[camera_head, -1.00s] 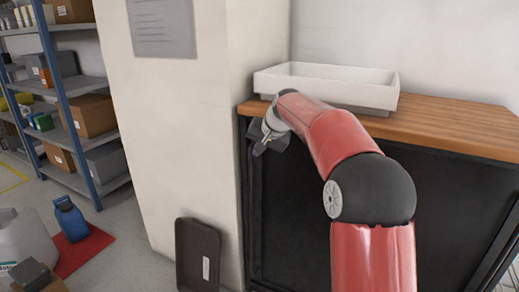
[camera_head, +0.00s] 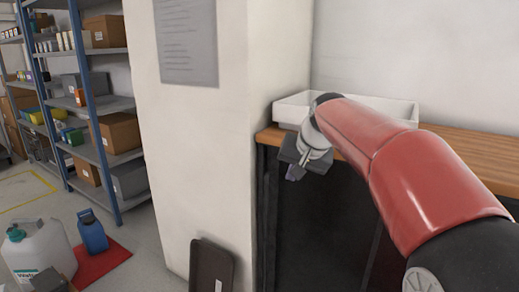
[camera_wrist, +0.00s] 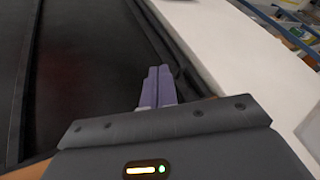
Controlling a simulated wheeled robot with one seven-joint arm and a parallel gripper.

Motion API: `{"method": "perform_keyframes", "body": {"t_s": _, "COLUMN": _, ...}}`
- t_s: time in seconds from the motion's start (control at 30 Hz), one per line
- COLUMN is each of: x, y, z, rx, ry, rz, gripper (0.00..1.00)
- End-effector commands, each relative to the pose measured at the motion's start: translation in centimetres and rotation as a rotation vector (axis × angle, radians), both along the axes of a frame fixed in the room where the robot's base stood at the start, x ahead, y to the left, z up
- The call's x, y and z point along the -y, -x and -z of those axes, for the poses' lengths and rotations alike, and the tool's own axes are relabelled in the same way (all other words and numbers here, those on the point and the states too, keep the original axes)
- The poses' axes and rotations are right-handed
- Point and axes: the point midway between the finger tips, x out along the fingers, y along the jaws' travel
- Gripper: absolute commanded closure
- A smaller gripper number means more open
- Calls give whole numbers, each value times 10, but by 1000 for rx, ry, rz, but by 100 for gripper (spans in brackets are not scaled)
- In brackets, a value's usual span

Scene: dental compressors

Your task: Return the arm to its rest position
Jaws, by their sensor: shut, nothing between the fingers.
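My red arm reaches in from the right in the head view, in front of a wooden-topped black cabinet. My gripper (camera_head: 293,173) hangs at the arm's end, just in front of the cabinet's left front edge and close to the white pillar. In the wrist view my gripper (camera_wrist: 158,88) shows two purplish fingers lying together, shut with nothing between them. Below the fingers are the dark cabinet front (camera_wrist: 85,75) and the pale pillar face.
A white tray (camera_head: 385,108) stands on the wooden top (camera_head: 470,148), partly behind my arm. The pillar (camera_head: 205,150) is left of my gripper. A brown tray (camera_head: 211,268) leans at its foot. Shelving, a blue jug (camera_head: 92,234) and a white canister (camera_head: 38,252) stand left, with open floor.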

Motion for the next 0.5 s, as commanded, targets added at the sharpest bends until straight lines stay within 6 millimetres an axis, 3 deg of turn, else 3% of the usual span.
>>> {"method": "perform_keyframes", "body": {"t_s": 0.03, "x": 2, "y": 31, "z": 0, "rx": 3, "ry": 37, "rz": -9, "gripper": 100}}
{"method": "perform_keyframes", "body": {"t_s": 0.17, "x": 12, "y": 102, "z": 16, "rx": -4, "ry": 123, "rz": -34, "gripper": 100}}
{"method": "perform_keyframes", "body": {"t_s": 0.3, "x": 24, "y": 177, "z": 45, "rx": -11, "ry": 203, "rz": -64, "gripper": 100}}
{"method": "perform_keyframes", "body": {"t_s": 0.5, "x": 40, "y": 263, "z": 99, "rx": -23, "ry": 285, "rz": -109, "gripper": 100}}
